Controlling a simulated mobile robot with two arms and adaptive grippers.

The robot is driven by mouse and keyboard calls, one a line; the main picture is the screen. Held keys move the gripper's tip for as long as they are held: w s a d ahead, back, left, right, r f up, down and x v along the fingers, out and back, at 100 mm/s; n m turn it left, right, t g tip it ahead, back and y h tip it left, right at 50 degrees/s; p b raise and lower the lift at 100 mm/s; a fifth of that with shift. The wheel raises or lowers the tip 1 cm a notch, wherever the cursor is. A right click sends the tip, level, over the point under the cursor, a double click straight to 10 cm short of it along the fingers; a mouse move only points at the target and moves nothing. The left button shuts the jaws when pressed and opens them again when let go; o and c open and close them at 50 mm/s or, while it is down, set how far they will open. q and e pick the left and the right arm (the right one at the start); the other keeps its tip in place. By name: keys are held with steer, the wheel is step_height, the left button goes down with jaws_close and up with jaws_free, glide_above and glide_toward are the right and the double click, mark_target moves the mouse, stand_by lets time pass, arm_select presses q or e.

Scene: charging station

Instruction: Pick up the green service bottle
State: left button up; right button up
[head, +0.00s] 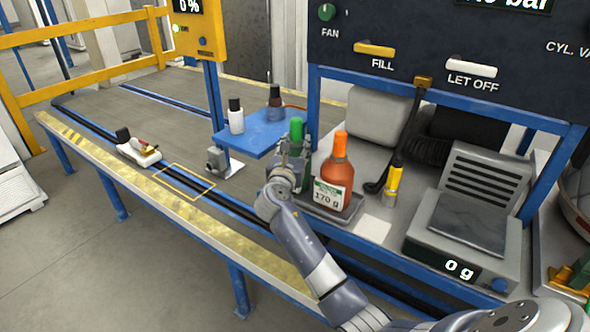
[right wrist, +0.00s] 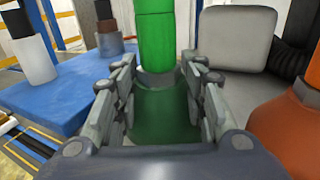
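The green service bottle (head: 296,129) stands upright at the left end of a grey tray (head: 335,217), beside an orange bottle (head: 334,180) labelled 170 g. My right gripper (head: 293,158) is at the green bottle and partly hides its body in the head view. In the right wrist view the bottle (right wrist: 156,40) stands between the two fingers of the gripper (right wrist: 160,85). The fingers are spread on either side of its neck and shoulder, with a gap showing beside the neck. My left gripper is not in view.
A scale (head: 468,225) reading 0 g stands at the right.

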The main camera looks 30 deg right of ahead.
jaws_close()
steer(key=shift+r, duration=0.1)
steer(key=shift+r, duration=0.1)
